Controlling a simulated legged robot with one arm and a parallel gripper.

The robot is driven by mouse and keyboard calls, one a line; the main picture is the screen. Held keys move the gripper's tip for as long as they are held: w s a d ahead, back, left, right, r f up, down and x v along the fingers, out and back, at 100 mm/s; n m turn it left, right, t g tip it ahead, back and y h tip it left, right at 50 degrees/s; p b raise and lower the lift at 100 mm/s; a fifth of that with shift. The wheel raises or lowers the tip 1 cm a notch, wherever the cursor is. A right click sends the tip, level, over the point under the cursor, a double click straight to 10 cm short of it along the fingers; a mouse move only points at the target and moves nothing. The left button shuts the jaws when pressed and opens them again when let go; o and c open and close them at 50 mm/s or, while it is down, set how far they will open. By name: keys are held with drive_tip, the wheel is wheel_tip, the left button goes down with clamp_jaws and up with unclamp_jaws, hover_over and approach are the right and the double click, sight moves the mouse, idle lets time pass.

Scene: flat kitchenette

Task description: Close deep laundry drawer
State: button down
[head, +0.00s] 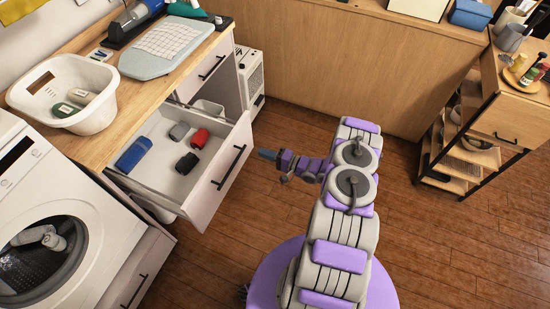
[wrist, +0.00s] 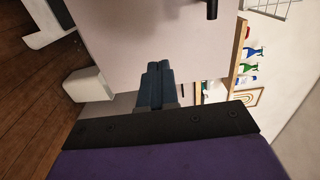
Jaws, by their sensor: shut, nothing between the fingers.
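The deep white laundry drawer (head: 217,178) stands pulled out from the counter in the head view, with a black bar handle (head: 229,167) on its front. Inside lie a blue item (head: 133,153), a red item (head: 199,138) and dark grey items (head: 187,163). My gripper (head: 264,154) is just to the right of the drawer front, pointing at it. In the wrist view my gripper (wrist: 158,66) is shut and empty before a pale panel (wrist: 150,35), likely the drawer front. A dark handle end (wrist: 212,10) shows there. I cannot tell whether the fingertips touch the panel.
A washing machine (head: 82,205) stands left of the drawer. A white basket (head: 97,112) and an ironing board (head: 164,58) rest on the counter. A wheeled shelf (head: 512,125) stands at the right.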

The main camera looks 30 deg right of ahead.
drive_tip(key=b+x, duration=0.1)
drive_tip(key=x, duration=0.6)
